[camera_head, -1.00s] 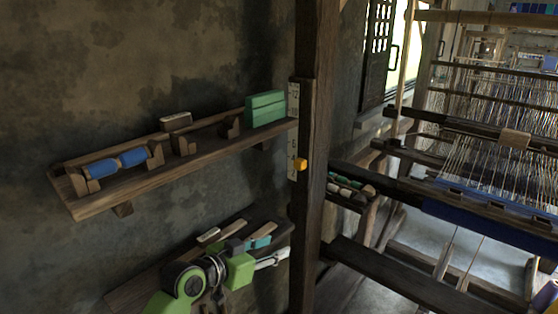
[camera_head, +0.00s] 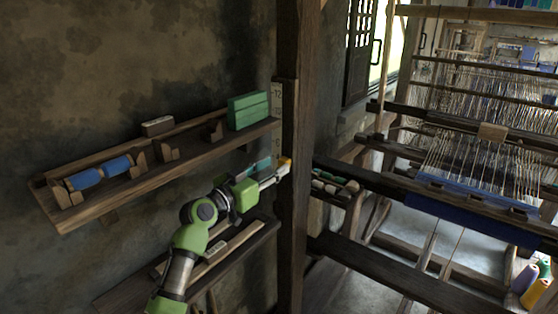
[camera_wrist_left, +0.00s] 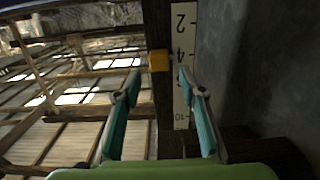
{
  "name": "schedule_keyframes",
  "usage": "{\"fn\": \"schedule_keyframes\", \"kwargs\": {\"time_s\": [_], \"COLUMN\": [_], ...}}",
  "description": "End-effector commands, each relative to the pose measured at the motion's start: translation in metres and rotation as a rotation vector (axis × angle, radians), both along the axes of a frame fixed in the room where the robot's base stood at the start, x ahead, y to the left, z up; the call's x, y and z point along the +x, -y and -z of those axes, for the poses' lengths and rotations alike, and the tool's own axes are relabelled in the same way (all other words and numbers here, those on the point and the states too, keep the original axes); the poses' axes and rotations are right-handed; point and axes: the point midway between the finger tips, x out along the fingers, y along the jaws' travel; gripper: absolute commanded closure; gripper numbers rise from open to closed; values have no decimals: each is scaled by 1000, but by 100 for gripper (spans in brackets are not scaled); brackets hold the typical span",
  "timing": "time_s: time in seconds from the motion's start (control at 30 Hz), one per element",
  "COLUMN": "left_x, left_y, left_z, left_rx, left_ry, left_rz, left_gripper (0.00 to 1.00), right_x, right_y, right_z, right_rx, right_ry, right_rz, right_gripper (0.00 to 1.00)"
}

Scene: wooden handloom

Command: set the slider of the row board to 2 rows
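The row board (camera_wrist_left: 183,85) is a white numbered strip on a dark wooden post; in the head view its upper part (camera_head: 277,100) shows. The orange slider (camera_wrist_left: 159,60) sits beside the strip, about level with the 4 in the left wrist view, where the 2 lies farther up. My left gripper (camera_wrist_left: 160,78) is open, its teal-padded fingers apart on either side of the slider, which appears just beyond or between the tips. In the head view the gripper (camera_head: 277,176) reaches the slider (camera_head: 285,162) and partly hides it. Contact cannot be told. My right gripper is out of view.
A lower shelf (camera_head: 232,243) lies under my left arm. The loom (camera_head: 480,160) stands right of the post.

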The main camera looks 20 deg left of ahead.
Motion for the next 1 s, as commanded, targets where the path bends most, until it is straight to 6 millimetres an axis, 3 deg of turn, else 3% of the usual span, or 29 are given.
{"fn": "schedule_keyframes", "kwargs": {"time_s": [0.23, 0.6, 0.63, 0.77, 1.0], "left_x": [26, 31, 31, 31, 31], "left_y": [10, 12, 12, 11, 11], "left_z": [0, 0, 0, 0, 4], "left_rx": [-3, 0, 0, 0, 0], "left_ry": [-1, 0, 0, 0, -1], "left_rz": [0, 0, 0, 0, 0], "left_gripper": [62, 62, 65, 99, 100], "right_x": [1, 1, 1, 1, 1], "right_y": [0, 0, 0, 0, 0], "right_z": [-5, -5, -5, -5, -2], "right_rx": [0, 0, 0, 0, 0], "right_ry": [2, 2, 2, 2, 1], "right_rz": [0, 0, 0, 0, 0], "right_gripper": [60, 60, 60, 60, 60]}}
